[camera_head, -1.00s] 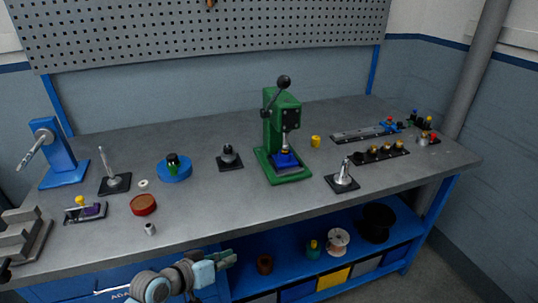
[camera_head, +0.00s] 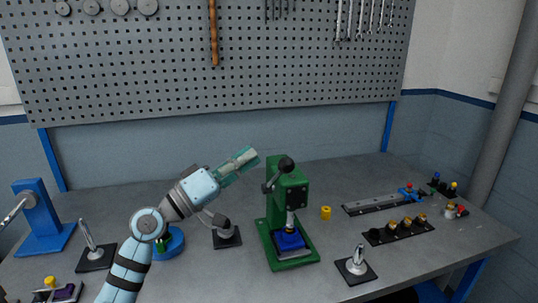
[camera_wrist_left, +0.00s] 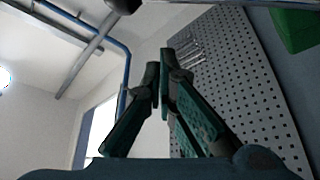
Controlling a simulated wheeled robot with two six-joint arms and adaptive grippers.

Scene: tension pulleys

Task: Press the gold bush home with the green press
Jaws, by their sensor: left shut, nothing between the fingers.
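The green press (camera_head: 290,200) stands on the bench, its black lever knob (camera_head: 285,165) at the top. A blue block (camera_head: 289,239) sits under its ram; I cannot make out a bush in it. A small yellow-gold cylinder (camera_head: 326,213) stands on the bench just right of the press. My left gripper (camera_head: 250,154) is raised left of the lever knob, apart from it, fingers shut and empty. The shut fingers also show in the left wrist view (camera_wrist_left: 161,72), with a green part, likely the press (camera_wrist_left: 298,28), at the upper right. My right gripper is not in view.
A small black stand (camera_head: 227,237) and a blue round dish (camera_head: 174,243) lie below my left arm. A pin stand (camera_head: 356,266) is at the front right. A black rack (camera_head: 398,232) and a grey rail (camera_head: 372,204) lie farther right. The pegboard (camera_head: 300,60) rises behind.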

